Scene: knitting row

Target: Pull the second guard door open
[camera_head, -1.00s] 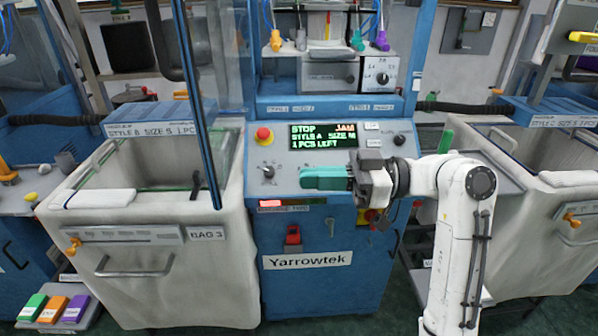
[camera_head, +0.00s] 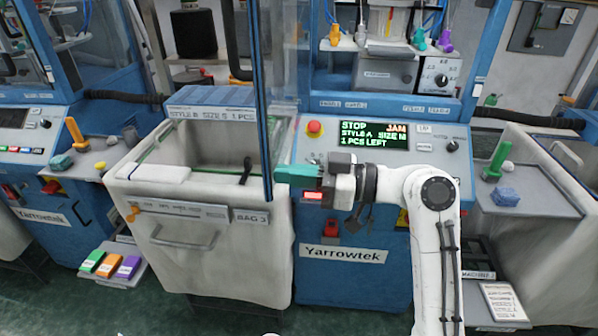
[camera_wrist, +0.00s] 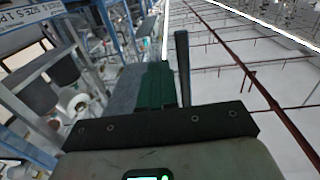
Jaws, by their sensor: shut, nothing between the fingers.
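The guard door (camera_head: 262,100) is a clear panel with a blue upright edge. It stands swung out from the middle machine, over the right side of the BAG 3 bin. A dark handle (camera_head: 247,165) shows just left of its lower edge. My gripper (camera_head: 278,173) has teal fingers, shut and empty, pointing left. The fingertips are right beside the door's lower edge; I cannot tell whether they touch it. In the wrist view the green fingers (camera_wrist: 156,84) are together, with a dark upright bar (camera_wrist: 183,65) just right of them, perhaps the handle.
The BAG 3 bin (camera_head: 205,250) stands left of the Yarrowtek machine (camera_head: 350,275). The control panel (camera_head: 315,150), its screen reading STOP and JAM, lies behind my arm. A side table (camera_head: 525,195) is at right. Open green floor lies in front.

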